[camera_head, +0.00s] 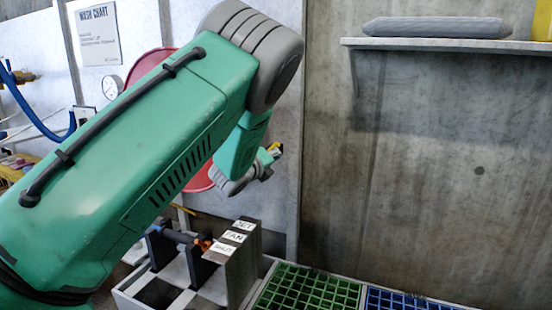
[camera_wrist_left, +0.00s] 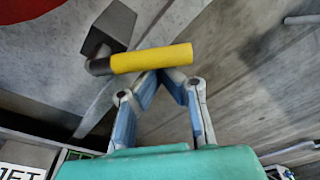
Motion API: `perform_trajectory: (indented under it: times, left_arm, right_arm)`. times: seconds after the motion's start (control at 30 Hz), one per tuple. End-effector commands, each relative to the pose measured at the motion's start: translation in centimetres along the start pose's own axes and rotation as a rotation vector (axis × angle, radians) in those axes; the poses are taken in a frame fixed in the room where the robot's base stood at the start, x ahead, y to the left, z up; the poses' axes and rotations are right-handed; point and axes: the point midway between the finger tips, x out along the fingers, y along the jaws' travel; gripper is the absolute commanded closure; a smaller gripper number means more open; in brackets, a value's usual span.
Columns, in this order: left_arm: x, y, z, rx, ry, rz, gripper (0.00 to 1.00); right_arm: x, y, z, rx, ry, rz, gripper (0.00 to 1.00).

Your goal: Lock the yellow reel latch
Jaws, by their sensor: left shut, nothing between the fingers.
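The yellow reel latch (camera_wrist_left: 152,58) shows in the left wrist view as a yellow bar-shaped handle on a dark grey elbow and block. The handle lies nearly level across the picture. My left gripper (camera_wrist_left: 161,76) is shut and empty, its blue-padded fingertips meeting at the handle's lower edge. I cannot tell whether they touch it. Part of the red reel (camera_wrist_left: 40,12) shows at the wrist view's upper left. My right gripper is out of view.
Below my arm stand a divided white bin (camera_head: 128,302) with labelled plates (camera_head: 236,240), a green crate (camera_head: 300,285) and a blue crate (camera_head: 400,300). A shelf (camera_head: 450,45) juts from the concrete wall at upper right. The space in front of that wall is clear.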

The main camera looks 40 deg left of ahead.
Motion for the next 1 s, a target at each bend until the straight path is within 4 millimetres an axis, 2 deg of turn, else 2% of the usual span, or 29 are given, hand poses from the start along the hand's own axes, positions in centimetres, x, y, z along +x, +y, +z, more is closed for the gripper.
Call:
perform_trajectory:
  times: [0.5, 0.7, 1.0]
  left_arm:
    - [-0.5, -0.4, 3.0, -0.463, -0.003, -0.066, 1.0]
    - [-0.6, -0.2, 3.7, -0.591, -0.003, -0.083, 1.0]
    - [-0.6, 0.0, 4.2, -0.692, -0.002, -0.097, 1.0]
  right_arm:
    - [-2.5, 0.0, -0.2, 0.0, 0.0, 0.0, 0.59]
    - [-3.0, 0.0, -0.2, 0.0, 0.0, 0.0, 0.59]
    - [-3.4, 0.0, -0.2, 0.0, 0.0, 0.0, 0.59]
